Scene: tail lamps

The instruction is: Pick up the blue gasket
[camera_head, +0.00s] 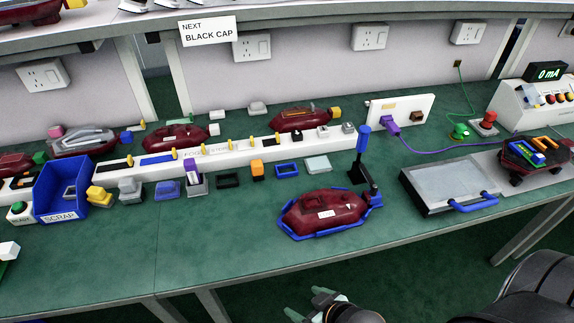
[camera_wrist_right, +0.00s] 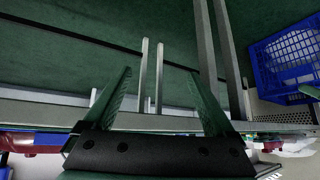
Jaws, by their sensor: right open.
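The blue gasket (camera_head: 288,174) is a small rectangular ring lying flat on the green bench in the head view, in the row in front of the white rail. An orange block (camera_head: 257,171) is to its left and a pale grey pad (camera_head: 318,163) to its right. My right gripper (camera_head: 308,303) is low at the bottom of the head view, in front of the bench edge and well short of the gasket. In the right wrist view its green fingers (camera_wrist_right: 160,74) are spread apart with nothing between them. My left gripper is not in view.
A red lamp (camera_head: 325,211) sits in a blue-edged holder with an upright blue-handled clamp (camera_head: 362,140), right of and nearer than the gasket. A black gasket (camera_head: 228,181) lies left of the orange block. A blue scrap bin (camera_head: 61,190) stands left. The bench front (camera_head: 215,240) is clear.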

